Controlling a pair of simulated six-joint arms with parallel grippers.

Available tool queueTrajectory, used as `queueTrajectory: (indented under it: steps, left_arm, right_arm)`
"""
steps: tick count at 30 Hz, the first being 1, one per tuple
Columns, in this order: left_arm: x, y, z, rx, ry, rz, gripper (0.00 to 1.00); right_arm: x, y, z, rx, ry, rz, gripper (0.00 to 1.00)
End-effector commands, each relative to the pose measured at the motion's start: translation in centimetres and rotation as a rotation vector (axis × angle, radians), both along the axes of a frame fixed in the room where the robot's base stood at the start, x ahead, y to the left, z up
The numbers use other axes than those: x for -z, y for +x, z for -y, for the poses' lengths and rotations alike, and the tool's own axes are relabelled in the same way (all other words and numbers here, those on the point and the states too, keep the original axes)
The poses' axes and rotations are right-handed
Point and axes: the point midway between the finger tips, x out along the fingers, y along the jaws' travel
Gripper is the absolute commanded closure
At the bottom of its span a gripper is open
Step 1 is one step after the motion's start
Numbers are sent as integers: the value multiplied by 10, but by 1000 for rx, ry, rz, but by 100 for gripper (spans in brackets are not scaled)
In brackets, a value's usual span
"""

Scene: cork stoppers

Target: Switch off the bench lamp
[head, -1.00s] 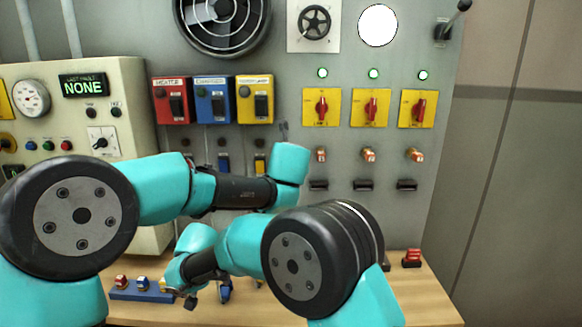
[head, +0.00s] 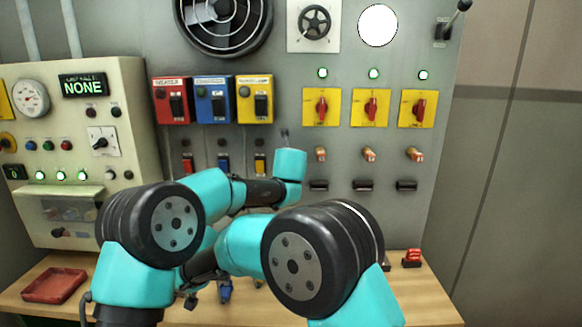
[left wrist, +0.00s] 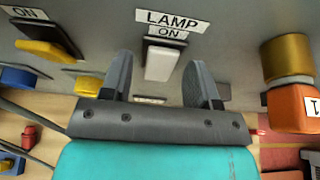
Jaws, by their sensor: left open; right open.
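In the left wrist view a white rocker switch (left wrist: 162,62) sits on the grey panel under the signs LAMP (left wrist: 172,18) and ON. My left gripper (left wrist: 160,88) is open, one finger on each side of the switch in the picture; nothing is between them, and I cannot tell whether they touch the panel. In the head view the left gripper (head: 284,135) is at the panel, right of the yellow switch, and mostly hidden by its arm; the lamp switch is hidden there. My right gripper (head: 190,299) is low over the bench, open, partly hidden by its arm.
A yellow switch (left wrist: 48,50) is left of the lamp switch, and an orange part (left wrist: 292,107) sticks out at right. Several red rotary handles (head: 370,107) are on the panel. A red tray (head: 55,286) and a red item (head: 412,257) are on the wooden bench.

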Motion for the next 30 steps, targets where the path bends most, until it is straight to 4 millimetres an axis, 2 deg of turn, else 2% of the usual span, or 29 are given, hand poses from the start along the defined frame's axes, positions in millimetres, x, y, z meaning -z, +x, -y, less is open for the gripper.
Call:
queueTrajectory:
  steps: [8, 23, 30]
  left_arm:
    - [0, 1, 0, 0, 0, 0, 45]
    - [0, 1, 0, 0, 0, 0, 93]
    - [1, 1, -1, -2, 2, 10, 94]
  right_arm:
    - [0, 0, 0, 0, 0, 0, 43]
    - [0, 0, 0, 0, 0, 0, 43]
    - [0, 0, 0, 0, 0, 0, 43]
